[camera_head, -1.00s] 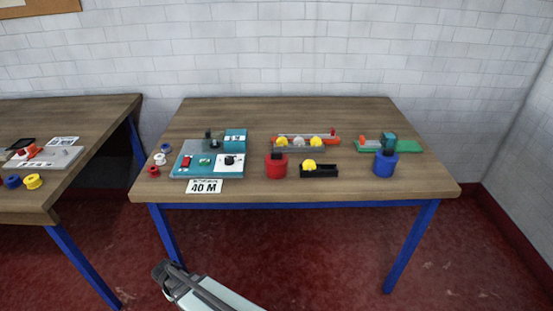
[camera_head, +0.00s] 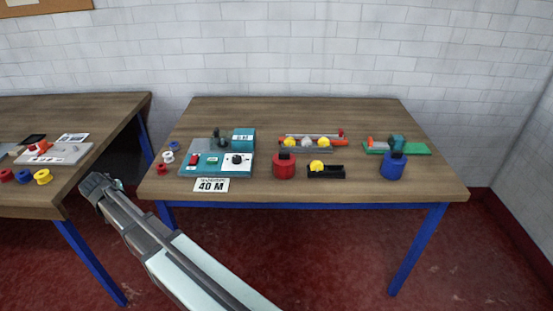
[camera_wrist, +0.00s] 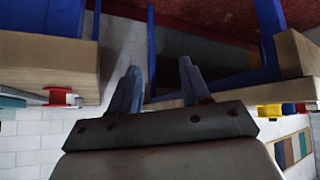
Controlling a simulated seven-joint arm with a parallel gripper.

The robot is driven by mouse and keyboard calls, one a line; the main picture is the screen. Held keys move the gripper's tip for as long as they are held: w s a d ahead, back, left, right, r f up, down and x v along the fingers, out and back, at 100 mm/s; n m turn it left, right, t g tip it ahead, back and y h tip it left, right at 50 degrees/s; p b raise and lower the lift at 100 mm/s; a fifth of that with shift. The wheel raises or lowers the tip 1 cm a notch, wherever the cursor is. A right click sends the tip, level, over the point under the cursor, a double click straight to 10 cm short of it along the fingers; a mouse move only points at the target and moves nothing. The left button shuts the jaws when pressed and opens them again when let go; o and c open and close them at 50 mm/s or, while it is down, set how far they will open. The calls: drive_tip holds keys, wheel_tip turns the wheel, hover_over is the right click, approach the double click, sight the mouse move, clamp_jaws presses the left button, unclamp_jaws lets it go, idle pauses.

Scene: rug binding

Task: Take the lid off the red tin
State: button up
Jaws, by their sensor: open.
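The red tin (camera_head: 285,168) stands upright near the front middle of the main table, with a dark piece (camera_head: 284,155) on its top. My gripper (camera_head: 92,187) is in the gap between the two tables, left of and well away from the red tin. In the wrist view my gripper's two fingers (camera_wrist: 160,88) stand apart with nothing between them. The wrist view looks upside down and does not show the red tin.
A teal machine (camera_head: 217,156) with a "40 M" card stands left of the tin. A black holder (camera_head: 326,171) with a yellow ball stands just right of it, and a blue tin (camera_head: 393,166) further right. Small spools (camera_head: 168,158) line the table's left edge. The front middle edge is clear.

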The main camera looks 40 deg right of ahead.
drive_tip(key=w+r+m+t, duration=0.1)
drive_tip(key=w+r, duration=0.1)
drive_tip(key=r, duration=0.5)
drive_tip(key=w+r+t, duration=0.1)
drive_tip(key=w+r, duration=0.2)
drive_tip(key=r, duration=0.3)
drive_tip(key=s+d+r+m+h, duration=0.1)
drive_tip(key=d+r+m, duration=0.35)
drive_tip(key=d, duration=0.45)
drive_tip(key=s+d+m+g, duration=0.2)
drive_tip(key=s+d, duration=0.1)
drive_tip(key=d, duration=0.4)
drive_tip(key=s+d+m+g, duration=0.2)
drive_tip(key=d+m, duration=0.1)
drive_tip(key=d, duration=0.5)
drive_tip(key=m+g+y, duration=0.5)
drive_tip(key=m, duration=0.9)
approach(284, 153)
drive_tip(key=f, duration=0.2)
drive_tip(key=shift+s+a+f, duration=0.2)
drive_tip(key=shift+a+f, duration=0.1)
drive_tip(key=shift+w+a+f, duration=0.1)
drive_tip(key=shift+w+f, duration=0.05)
drive_tip(key=shift+f, duration=0.85)
drive_tip(key=shift+w+f, duration=0.2)
drive_tip(key=shift+f, duration=0.85)
drive_tip(key=shift+w+a+f, duration=0.1)
drive_tip(key=shift+w+f, duration=0.05)
drive_tip(key=shift+f, duration=0.85)
